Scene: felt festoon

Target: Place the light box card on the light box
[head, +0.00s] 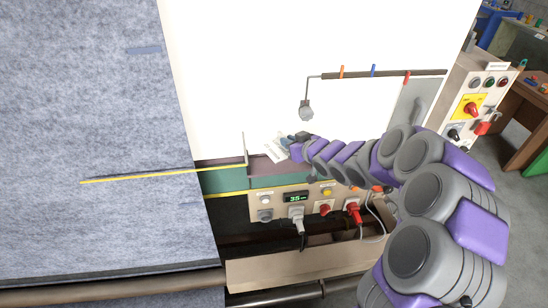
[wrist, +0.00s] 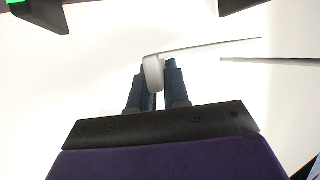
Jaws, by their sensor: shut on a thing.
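My gripper (head: 291,144) is at the end of my arm, in front of the lower part of a large bright white panel (head: 235,60), which looks like the light box. In the wrist view my gripper (wrist: 158,80) is shut on the pale grip of a thin card (wrist: 205,46), seen nearly edge-on and reaching right. The card also shows in the head view as a small white piece with faint marks (head: 274,153), just left of the fingers. The bright white surface fills the wrist view behind it; I cannot tell whether the card touches it.
A control box (head: 280,203) with a display and plugs sits below the panel, above a trough (head: 300,266). Grey felt (head: 85,110) with a yellow line hangs at left. A rail with coloured clips (head: 385,74) crosses the panel. A switch cabinet (head: 475,100) stands right.

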